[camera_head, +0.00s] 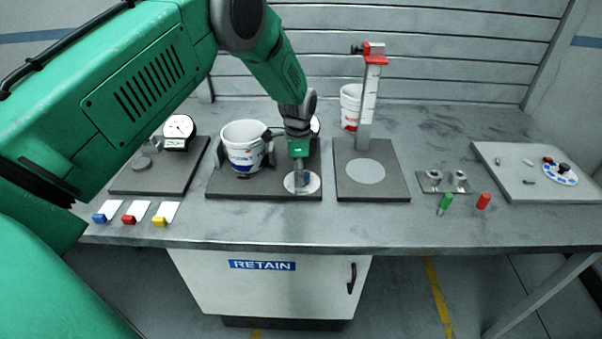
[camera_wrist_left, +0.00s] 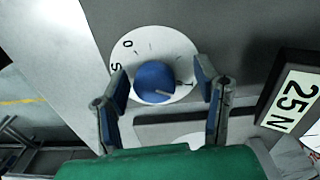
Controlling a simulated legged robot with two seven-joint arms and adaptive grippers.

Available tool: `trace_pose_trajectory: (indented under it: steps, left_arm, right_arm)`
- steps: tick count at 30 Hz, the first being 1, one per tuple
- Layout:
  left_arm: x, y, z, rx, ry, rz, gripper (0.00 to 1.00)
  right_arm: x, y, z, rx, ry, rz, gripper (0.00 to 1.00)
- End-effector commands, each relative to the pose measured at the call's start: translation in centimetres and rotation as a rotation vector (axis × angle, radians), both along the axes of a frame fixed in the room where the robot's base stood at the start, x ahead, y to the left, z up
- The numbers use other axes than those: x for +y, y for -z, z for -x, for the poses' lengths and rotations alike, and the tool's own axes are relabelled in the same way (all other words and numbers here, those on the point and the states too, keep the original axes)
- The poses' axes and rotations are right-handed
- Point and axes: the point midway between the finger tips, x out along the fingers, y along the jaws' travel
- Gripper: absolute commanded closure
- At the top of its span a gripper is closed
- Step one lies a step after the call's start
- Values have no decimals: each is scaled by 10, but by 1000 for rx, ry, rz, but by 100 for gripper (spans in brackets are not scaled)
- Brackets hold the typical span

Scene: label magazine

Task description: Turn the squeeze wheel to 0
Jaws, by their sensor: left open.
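The squeeze wheel is a blue round knob (camera_wrist_left: 155,82) on a white dial (camera_wrist_left: 166,45) with dark marks, one of them a 0 at its upper left. A pale line on the knob points to the right in the left wrist view, away from the 0. The white dial also shows in the head view (camera_head: 290,184), at the front of a dark plate. My left gripper (camera_head: 301,181) is over the dial. In the left wrist view the gripper (camera_wrist_left: 160,87) is open, with its fingers on either side of the knob. I cannot tell whether they touch it. My right gripper is out of view.
A white bucket (camera_head: 243,146) stands just left of my gripper on the same dark plate (camera_head: 232,191). A "25 N" label (camera_wrist_left: 290,100) is close on the right. A red-topped upright scale (camera_head: 368,105) and green (camera_head: 445,202) and red (camera_head: 484,200) pegs are further right.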

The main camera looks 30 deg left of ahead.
Motion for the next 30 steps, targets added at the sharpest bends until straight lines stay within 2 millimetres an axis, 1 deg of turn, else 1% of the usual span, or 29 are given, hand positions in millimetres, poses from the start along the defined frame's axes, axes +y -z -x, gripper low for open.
trace_pose_trajectory:
  steps: [4,9,13,14,15,18,30]
  left_arm:
    - [-5,9,-1,-1,3,-5,44]
    - [-11,10,-1,-1,4,-11,44]
    - [-10,10,-1,-2,3,-10,44]
    - [-9,11,-1,-1,3,-8,47]
    - [-7,11,-1,-1,3,-7,61]
    - [-5,13,0,1,1,-3,93]
    - [-1,15,2,8,0,-6,93]
  right_arm:
    - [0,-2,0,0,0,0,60]
    - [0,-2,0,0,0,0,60]
    - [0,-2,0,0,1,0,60]
    - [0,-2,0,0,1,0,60]
    - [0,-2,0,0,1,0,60]
    - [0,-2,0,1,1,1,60]
    - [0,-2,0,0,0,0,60]
